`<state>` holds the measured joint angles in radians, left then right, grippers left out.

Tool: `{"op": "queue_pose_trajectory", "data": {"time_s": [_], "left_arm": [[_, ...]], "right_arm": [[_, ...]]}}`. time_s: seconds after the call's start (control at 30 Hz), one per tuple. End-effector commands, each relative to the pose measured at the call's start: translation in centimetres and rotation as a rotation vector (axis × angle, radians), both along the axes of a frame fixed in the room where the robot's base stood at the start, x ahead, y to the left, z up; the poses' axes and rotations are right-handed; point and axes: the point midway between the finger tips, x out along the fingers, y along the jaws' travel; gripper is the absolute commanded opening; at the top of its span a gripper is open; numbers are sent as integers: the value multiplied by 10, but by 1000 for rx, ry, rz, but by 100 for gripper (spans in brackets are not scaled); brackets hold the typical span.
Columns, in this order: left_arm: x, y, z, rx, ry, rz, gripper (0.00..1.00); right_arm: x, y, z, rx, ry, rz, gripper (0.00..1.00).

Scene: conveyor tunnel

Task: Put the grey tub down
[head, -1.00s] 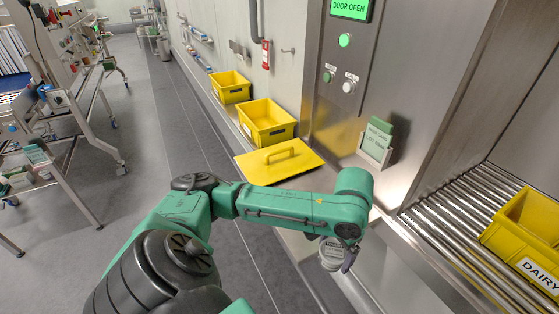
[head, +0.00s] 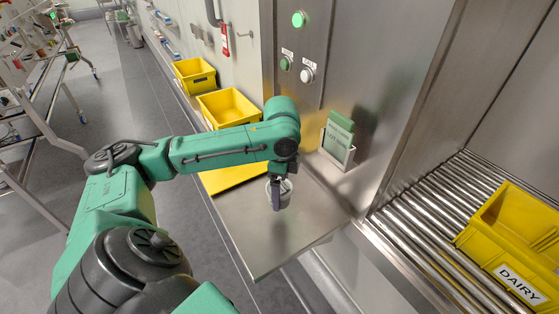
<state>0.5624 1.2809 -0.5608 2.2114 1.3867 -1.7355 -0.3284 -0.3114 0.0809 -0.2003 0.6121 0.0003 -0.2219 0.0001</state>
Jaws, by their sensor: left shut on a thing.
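The grey tub (head: 287,188) shows in the head view, just under the wrist of my left arm. My left gripper (head: 277,202) is shut on the tub, with a dark finger in front of it. The tub is over the bare steel shelf (head: 282,238) beside the wall. I cannot tell whether its base touches the shelf. The arm and finger hide part of the tub. My right gripper is not in view.
Yellow crates (head: 228,122) stand farther back. A yellow DAIRY crate (head: 490,255) sits on the roller conveyor (head: 415,225) at right. A card holder (head: 338,150) is on the wall. The shelf's near part is clear.

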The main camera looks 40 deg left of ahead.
Motion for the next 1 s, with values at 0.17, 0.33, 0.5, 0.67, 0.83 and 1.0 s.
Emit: {"op": "queue_pose_trajectory", "data": {"time_s": [0.17,0.33,0.5,0.67,0.83,1.0], "left_arm": [[0,0,-29,1,0,1,0],[0,0,-61,0,0,0,0],[0,0,-65,0,-3,0,0],[0,0,-67,0,-2,0,0],[0,0,-67,0,-2,0,100],[1,0,-62,2,-4,1,100]], "right_arm": [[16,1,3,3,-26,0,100],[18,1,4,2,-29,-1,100],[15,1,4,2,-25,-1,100],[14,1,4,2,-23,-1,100],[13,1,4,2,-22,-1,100],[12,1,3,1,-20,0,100]]}}
